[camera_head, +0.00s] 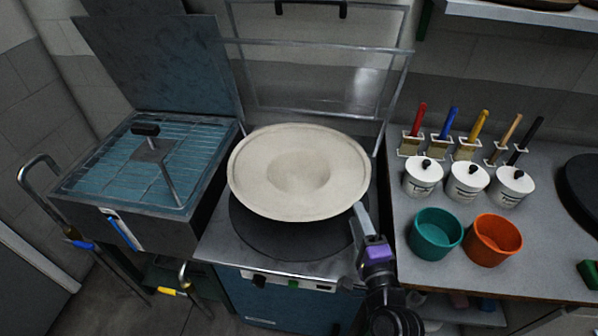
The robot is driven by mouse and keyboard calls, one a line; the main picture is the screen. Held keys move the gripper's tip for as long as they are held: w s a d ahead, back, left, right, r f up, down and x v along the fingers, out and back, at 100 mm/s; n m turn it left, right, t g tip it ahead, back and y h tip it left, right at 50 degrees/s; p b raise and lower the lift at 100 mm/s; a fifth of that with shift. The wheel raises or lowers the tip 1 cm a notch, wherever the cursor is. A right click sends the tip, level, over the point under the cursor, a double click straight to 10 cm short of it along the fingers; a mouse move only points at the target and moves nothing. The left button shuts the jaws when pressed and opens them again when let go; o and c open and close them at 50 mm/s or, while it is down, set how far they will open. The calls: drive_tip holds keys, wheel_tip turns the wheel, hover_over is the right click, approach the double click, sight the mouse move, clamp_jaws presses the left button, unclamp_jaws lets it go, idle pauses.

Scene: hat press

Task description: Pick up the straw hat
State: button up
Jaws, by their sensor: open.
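The straw hat (270,150) is a wide, cream-coloured disc with a broad brim and a round dip in the middle. It rests on the press at the centre of the view, over a dark round plate (265,235). My gripper (358,232) is at the hat's lower right edge, with its fingers pointing up toward the brim. It is open and nothing shows between the fingers. Whether a finger touches the brim, I cannot tell.
A clear raised cover (315,75) stands behind the hat. A blue grill-like box (120,170) with its lid up is at left. On the right counter are white lidded jars (467,184), a teal bowl (435,236), an orange bowl (493,241) and several brushes (443,130).

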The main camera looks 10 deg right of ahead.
drive_tip(key=w, duration=0.5)
drive_tip(key=shift+a+f, duration=0.1)
